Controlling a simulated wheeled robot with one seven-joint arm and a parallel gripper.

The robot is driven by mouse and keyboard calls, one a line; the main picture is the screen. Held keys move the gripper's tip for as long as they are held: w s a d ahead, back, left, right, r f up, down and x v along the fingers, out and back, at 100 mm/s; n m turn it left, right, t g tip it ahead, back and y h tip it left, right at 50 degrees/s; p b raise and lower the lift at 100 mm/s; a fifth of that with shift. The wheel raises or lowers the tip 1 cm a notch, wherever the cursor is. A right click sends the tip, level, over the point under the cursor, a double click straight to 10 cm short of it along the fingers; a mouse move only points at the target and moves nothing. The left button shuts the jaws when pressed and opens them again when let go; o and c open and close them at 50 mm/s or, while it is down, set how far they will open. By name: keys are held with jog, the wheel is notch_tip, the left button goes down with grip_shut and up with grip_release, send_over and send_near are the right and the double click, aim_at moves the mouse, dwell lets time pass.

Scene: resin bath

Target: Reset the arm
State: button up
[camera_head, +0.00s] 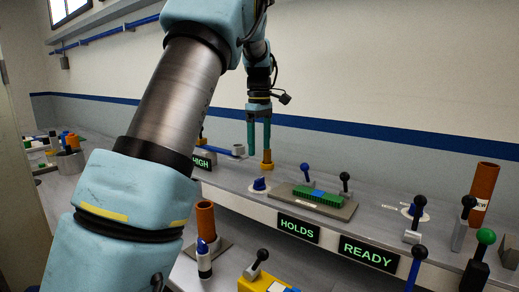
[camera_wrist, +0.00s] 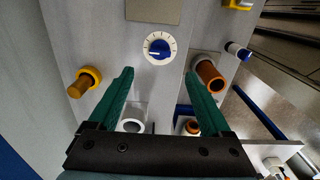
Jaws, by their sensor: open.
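My gripper (camera_head: 259,151) is open and empty, with its two green fingers pointing down above the grey bench at the back. In the head view a yellow peg (camera_head: 267,160) stands below the fingertips, close to the right finger. In the wrist view the open fingers of my gripper (camera_wrist: 159,75) spread apart with bench surface between them. A white dial with a blue knob (camera_wrist: 159,49) lies beyond the fingertips; it also shows in the head view (camera_head: 260,185). No object is between the fingers.
A tray with a green board (camera_head: 318,196) and black and blue levers fill the bench to the right. An orange tube (camera_head: 484,190) stands at the far right. A brown tube (camera_head: 206,220) stands on the lower level. Lit signs HIGH, HOLDS (camera_head: 298,227) and READY (camera_head: 368,253) line the edge.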

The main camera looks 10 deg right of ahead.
jog(key=s+a+f+m, duration=0.2)
jog(key=s+a+f, duration=0.2)
jog(key=a, duration=0.3)
jog(key=s+a+f+m, duration=0.2)
jog(key=s+a+f, duration=0.15)
jog(key=a, duration=0.35)
jog(key=s+a+f+m, duration=0.3)
jog(key=s, duration=0.4)
jog(key=s+a+f+m+t, duration=0.1)
jog(key=s+a+f+m, duration=0.2)
jog(key=s, duration=0.5)
jog(key=shift+a+t, duration=0.3)
jog(key=shift+a, duration=0.15)
jog(key=shift+w, duration=0.1)
jog(key=shift+c, duration=0.2)
